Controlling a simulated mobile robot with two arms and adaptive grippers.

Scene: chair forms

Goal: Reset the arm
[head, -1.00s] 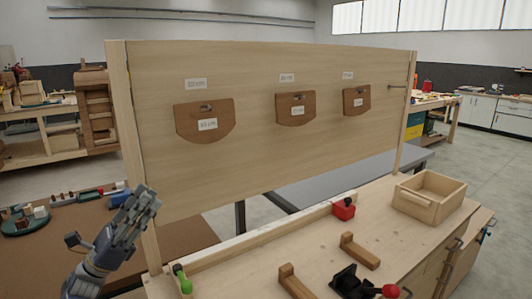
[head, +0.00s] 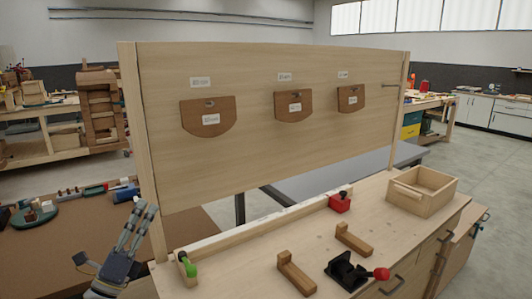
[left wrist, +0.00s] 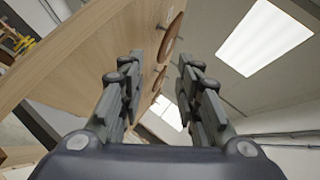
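My left gripper (head: 138,230) is at the lower left of the head view, beside the left post of the upright wooden board (head: 250,170). Its fingers point up. In the left wrist view the two fingers of my left gripper (left wrist: 158,85) stand apart with nothing between them. Beyond them the board (left wrist: 70,60) fills the left side and a ceiling light shows at the upper right. My right gripper is not in view.
Three brown wooden chair forms (head: 208,117) hang on the board. The workbench (head: 310,240) carries a drawer-like box (head: 422,190), wooden blocks (head: 296,273), a red clamp (head: 340,202) and a black clamp with a red knob (head: 347,270). A brown table (head: 60,250) lies at the left.

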